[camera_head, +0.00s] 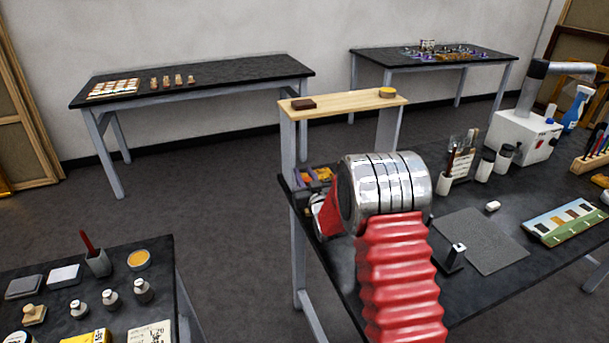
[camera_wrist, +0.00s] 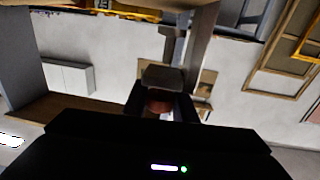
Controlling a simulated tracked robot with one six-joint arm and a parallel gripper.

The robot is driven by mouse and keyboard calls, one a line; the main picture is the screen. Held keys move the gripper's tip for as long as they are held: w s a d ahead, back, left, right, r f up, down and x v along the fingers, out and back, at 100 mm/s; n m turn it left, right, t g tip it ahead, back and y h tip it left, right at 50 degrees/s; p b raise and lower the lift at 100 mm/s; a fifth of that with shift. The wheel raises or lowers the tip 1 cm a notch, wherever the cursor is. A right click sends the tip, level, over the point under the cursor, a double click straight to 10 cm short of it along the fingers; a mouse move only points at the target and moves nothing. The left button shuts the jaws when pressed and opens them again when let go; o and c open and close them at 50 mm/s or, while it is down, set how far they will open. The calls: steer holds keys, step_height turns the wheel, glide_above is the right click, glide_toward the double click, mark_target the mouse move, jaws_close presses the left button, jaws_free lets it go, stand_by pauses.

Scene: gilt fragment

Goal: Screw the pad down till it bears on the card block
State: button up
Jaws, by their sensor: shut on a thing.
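In the wrist view my gripper (camera_wrist: 160,104) is shut on a small reddish-brown piece (camera_wrist: 158,107), mostly hidden between the dark fingers. A dark grey block-like part (camera_wrist: 163,77) shows just beyond the fingertips. I cannot tell whether it touches the held piece or is the pad. In the head view my own arm covers the gripper and what it holds. I cannot make out the card block for certain in either view, nor any gap between pad and block.
A wooden shelf (camera_head: 345,99) carries a dark brown block (camera_head: 303,104) and a yellow-topped tin (camera_head: 387,92). The black bench has a grey mat (camera_head: 480,243), a small metal stand (camera_head: 455,257), jars and a white machine (camera_head: 524,136). A tray of coloured items (camera_head: 317,176) sits close to my arm.

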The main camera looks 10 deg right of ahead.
steer(key=shift+d, duration=0.1)
steer(key=c, duration=0.3)
steer(key=shift+c, duration=0.2)
steer(key=shift+d+m+h, duration=0.15)
steer(key=shift+m+h, duration=0.45)
steer(key=shift+h, duration=0.3)
